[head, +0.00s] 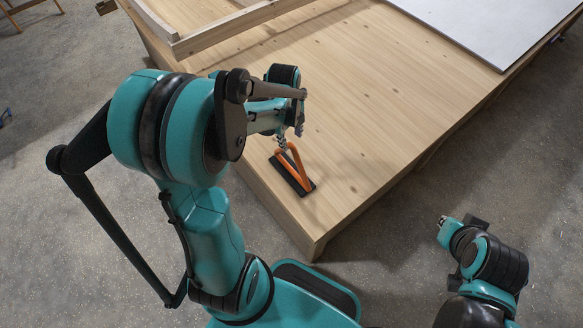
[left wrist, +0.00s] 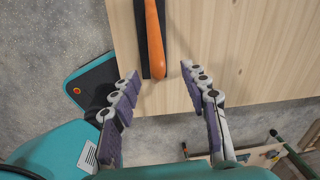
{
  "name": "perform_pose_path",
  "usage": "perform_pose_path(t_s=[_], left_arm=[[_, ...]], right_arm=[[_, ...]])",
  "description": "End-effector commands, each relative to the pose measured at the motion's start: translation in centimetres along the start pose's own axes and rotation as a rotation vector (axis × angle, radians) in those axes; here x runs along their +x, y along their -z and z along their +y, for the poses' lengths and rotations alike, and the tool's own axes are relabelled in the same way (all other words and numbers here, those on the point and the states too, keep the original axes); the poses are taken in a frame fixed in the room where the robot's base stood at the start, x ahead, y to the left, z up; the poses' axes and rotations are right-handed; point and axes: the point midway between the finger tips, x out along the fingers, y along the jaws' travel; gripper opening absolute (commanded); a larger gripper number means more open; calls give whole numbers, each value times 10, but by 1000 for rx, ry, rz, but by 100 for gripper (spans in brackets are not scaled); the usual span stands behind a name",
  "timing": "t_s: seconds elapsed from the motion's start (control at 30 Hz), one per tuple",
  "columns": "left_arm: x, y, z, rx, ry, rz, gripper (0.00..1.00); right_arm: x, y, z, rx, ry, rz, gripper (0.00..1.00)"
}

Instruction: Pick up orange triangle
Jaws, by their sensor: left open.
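The orange triangle (head: 297,163) is a bent orange loop standing on a flat black base (head: 287,178) near the front corner of the wooden platform. In the left wrist view the orange piece (left wrist: 154,38) and its black base (left wrist: 140,35) run up the picture. My left gripper (head: 282,143) is right above and beside the triangle. In the left wrist view its two padded fingers (left wrist: 160,71) are spread, with the near end of the orange piece between their tips; contact cannot be told. My right gripper (head: 443,222) is off the platform at lower right, its jaws unclear.
The wooden platform (head: 370,90) is mostly bare around the triangle. A wooden frame (head: 225,30) lies at its back left, and a pale board (head: 490,25) lies at the back right. The platform's front edge is close to the triangle.

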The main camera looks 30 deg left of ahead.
Motion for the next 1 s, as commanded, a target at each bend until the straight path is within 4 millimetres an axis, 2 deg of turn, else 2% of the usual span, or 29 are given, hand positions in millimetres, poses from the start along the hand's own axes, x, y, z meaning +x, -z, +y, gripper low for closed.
perform_pose_path(t_s=[0.27,0.5,0.53,0.7,1.0], left_arm=[[43,-1,4,-1,1,0,45],[45,-1,3,-2,1,-1,45],[45,-1,3,-2,1,-1,43],[45,-1,3,-2,1,-1,0],[45,-1,3,-2,1,0,0]], right_arm=[[18,-13,0,0,0,0,0],[17,-12,0,0,0,0,0],[17,-12,0,0,0,0,0],[17,-12,0,0,0,0,0],[18,-12,0,0,0,0,0]])
